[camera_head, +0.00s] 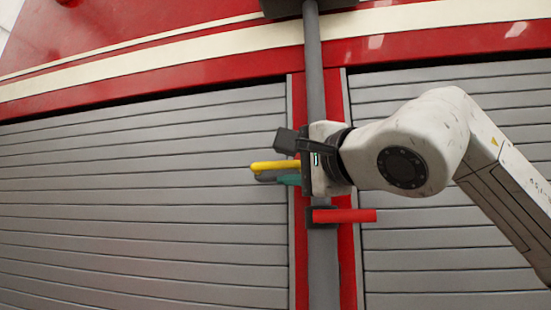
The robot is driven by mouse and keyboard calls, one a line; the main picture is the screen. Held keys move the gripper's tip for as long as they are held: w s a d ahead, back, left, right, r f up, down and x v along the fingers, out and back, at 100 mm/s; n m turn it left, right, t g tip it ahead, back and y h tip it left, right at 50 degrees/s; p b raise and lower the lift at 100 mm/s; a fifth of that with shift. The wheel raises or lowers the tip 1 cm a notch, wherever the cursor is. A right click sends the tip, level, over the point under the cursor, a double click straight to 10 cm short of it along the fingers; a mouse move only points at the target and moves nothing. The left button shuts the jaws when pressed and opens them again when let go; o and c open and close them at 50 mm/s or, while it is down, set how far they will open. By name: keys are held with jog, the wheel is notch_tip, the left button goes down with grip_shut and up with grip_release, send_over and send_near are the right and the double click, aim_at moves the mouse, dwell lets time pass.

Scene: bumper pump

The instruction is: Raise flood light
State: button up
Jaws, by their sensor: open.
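The flood light's grey pole (315,70) runs up the red strip between two shutters. Its dark head (285,8) is cut off by the top edge, so most of it is out of view. A red handle (344,215) sticks out to the right from a dark collar low on the pole. A yellow handle (275,166) sticks out to the left above it. My gripper (284,160) is open in front of the pole, its dark and teal fingers close to the yellow handle. I cannot tell whether they touch it. My gripper's body hides the pole there.
Grey slatted shutters stand on the left (140,200) and on the right (440,245). A red truck body with a cream stripe (170,54) spans the top. Open space lies in front of the left shutter.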

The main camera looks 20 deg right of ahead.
aim_at(279, 166)
jog(key=shift+p+x, duration=0.55)
jog(key=shift+x, duration=1.65)
grip_shut()
